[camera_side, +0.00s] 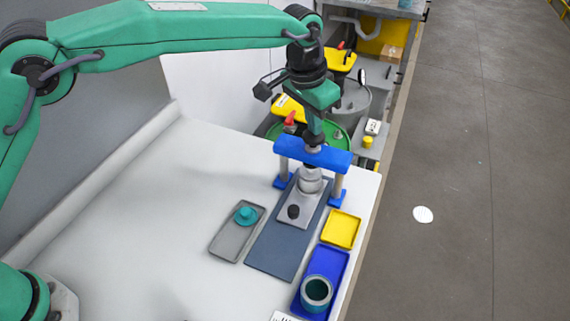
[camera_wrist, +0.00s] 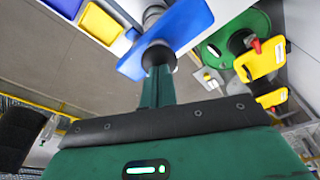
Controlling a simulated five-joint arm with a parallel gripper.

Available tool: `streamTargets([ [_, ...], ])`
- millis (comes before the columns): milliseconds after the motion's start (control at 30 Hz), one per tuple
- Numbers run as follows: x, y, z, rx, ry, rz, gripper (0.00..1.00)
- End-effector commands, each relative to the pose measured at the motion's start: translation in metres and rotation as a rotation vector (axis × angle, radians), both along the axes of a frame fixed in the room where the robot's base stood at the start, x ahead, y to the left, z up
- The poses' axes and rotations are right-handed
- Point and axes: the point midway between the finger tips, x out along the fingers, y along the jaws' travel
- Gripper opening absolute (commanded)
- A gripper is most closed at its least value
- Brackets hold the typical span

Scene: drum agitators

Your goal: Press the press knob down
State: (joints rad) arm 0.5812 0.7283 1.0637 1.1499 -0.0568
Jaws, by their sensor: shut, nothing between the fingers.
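The press stands near the far right part of the white table, with a blue crossbar (camera_side: 318,153) on two grey posts. The dark press knob (camera_side: 315,141) sits on top of the crossbar, mostly hidden by my fingers; it also shows in the wrist view (camera_wrist: 158,56). My gripper (camera_side: 314,132) points down with its fingers shut and empty, directly over the knob and seemingly touching it. A silver press head (camera_side: 311,180) is below the crossbar, over a grey plate with a black knob (camera_side: 293,212).
A dark blue base plate (camera_side: 272,254) lies under the press. A grey tray (camera_side: 229,243) with a teal lid (camera_side: 245,216) is at left. A yellow tray (camera_side: 341,230) and a blue tray (camera_side: 333,260) holding a teal cup (camera_side: 316,292) are at right. Drums stand behind.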

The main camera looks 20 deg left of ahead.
Motion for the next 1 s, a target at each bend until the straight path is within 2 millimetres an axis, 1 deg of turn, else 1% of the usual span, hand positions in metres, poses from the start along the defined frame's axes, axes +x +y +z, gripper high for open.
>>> streamTargets([
  [267, 0.000, 0.000, -0.003, 0.001, 0.001, 0.000, 0.00],
  [567, 0.000, 0.000, -0.011, 0.001, 0.001, 0.000, 0.00],
  [833, 0.000, 0.000, -0.010, 0.001, 0.002, 0.000, 0.00],
  [1000, 0.000, 0.000, -0.005, 0.001, 0.002, 0.000, 0.00],
])
